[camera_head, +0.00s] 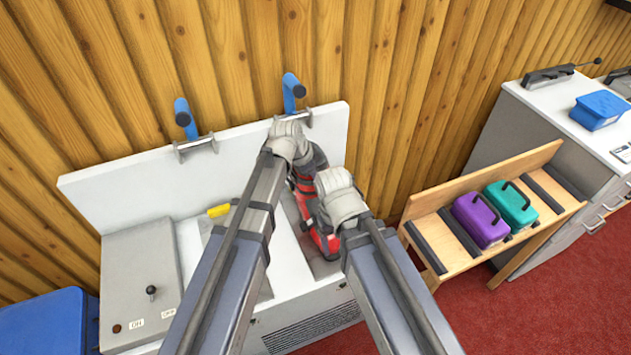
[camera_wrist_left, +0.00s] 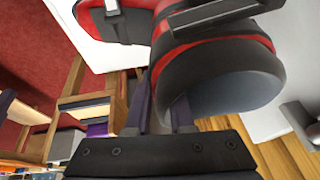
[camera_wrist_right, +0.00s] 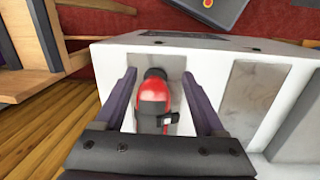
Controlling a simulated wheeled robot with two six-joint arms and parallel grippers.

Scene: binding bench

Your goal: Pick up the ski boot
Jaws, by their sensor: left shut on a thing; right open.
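The ski boot (camera_head: 318,238), red and black, stands on the white bench between my two arms, partly hidden by them. In the left wrist view its dark cuff and red trim (camera_wrist_left: 232,78) fill the upper middle. My left gripper (camera_head: 290,142) is at the boot's upper end, and its fingers (camera_wrist_left: 162,112) are shut on the edge of the cuff. My right gripper (camera_head: 340,195) is near the boot's lower part. In the right wrist view its open fingers (camera_wrist_right: 160,95) stand apart, with the red boot (camera_wrist_right: 154,98) seen between them. Contact on the right is not visible.
The white bench (camera_head: 120,190) has a back panel with blue-handled clamps (camera_head: 186,118) and a grey control box (camera_head: 140,275). A wooden rack (camera_head: 425,205) at right holds a purple case (camera_head: 481,220) and a teal case (camera_head: 511,205). A blue bin (camera_head: 45,325) stands at lower left.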

